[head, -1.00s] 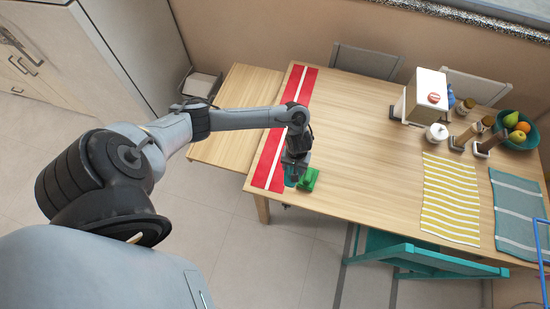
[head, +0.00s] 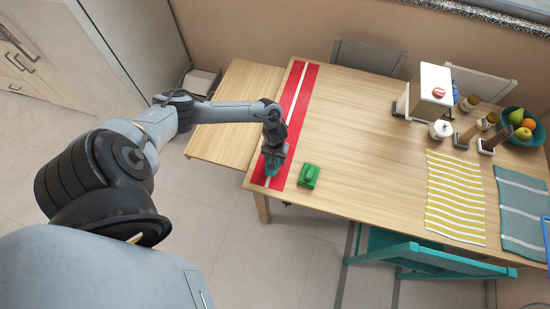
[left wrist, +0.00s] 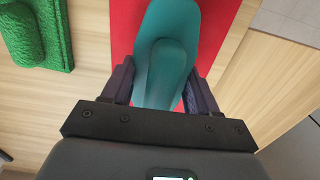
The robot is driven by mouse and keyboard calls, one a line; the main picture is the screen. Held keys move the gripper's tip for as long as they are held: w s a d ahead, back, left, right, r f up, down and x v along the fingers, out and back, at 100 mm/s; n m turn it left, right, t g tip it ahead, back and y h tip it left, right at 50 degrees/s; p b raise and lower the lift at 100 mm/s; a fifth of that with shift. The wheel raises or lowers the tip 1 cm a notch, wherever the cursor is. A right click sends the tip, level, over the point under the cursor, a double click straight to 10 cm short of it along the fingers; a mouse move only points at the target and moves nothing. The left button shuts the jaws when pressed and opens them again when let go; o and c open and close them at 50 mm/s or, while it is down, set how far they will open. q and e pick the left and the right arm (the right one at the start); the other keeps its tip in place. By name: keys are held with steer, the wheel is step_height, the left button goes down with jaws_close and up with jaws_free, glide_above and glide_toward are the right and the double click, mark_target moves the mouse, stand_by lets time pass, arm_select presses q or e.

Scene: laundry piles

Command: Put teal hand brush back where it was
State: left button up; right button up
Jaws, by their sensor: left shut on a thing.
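The teal hand brush (left wrist: 165,60) is between the fingers of my left gripper (left wrist: 162,88) in the left wrist view, and the fingers are shut on it. In the head view, the left gripper (head: 272,160) and the teal brush (head: 272,166) are over the near end of the red runner with a white stripe (head: 300,105). The runner also shows behind the brush in the left wrist view (left wrist: 220,22). I cannot tell whether the brush touches the runner. My right gripper is not in view.
A green brush-like block (head: 309,176) lies on the wooden table (head: 370,130) just right of the runner. A yellow striped cloth (head: 455,195), a blue-grey cloth (head: 522,205), a fruit bowl (head: 525,138) and jars stand or lie farther right. The table's middle is clear.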

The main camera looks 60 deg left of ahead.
arm_select(q)
steer(key=shift+f, duration=0.6)
steer(key=o, duration=1)
steer(key=shift+f, duration=0.1)
